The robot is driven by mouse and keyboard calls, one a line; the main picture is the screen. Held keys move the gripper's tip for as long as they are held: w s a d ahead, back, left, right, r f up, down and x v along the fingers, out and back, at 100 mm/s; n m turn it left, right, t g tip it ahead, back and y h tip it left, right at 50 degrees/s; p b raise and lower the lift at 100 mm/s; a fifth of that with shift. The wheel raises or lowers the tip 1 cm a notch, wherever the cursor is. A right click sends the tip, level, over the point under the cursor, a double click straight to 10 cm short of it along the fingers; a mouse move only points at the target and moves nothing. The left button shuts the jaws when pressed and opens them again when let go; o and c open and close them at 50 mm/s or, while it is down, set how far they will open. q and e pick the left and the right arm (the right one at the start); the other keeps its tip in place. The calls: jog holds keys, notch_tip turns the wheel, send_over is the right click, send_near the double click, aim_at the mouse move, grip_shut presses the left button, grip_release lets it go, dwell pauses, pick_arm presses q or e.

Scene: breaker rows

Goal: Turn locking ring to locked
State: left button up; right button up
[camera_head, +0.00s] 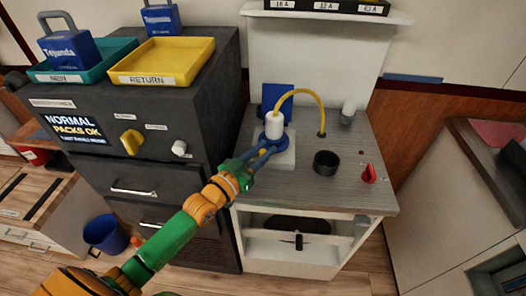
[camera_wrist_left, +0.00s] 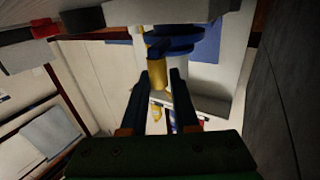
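The white connector (camera_head: 273,124) stands upright on a light base plate (camera_head: 284,160) on the grey counter, with a yellow cable (camera_head: 318,97) arching from its top. A blue ring (camera_wrist_left: 178,46) with a yellow tab (camera_wrist_left: 157,76) shows in the left wrist view. My left gripper (camera_head: 266,148) reaches the foot of the connector. In the left wrist view its dark fingers (camera_wrist_left: 165,76) stand apart on either side of the yellow tab; whether they press on it I cannot tell. The fingers hide the ring's front in the head view. My right gripper is not in view.
A black cup (camera_head: 326,163) and a red knob (camera_head: 369,173) are on the counter right of the connector. A blue panel (camera_head: 277,98) stands behind it. A dark cabinet with a yellow tray (camera_head: 163,60) rises close on the left.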

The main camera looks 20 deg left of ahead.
pick_arm(q)
jog(key=shift+o, duration=1.3)
jog(key=shift+w+f, duration=0.1)
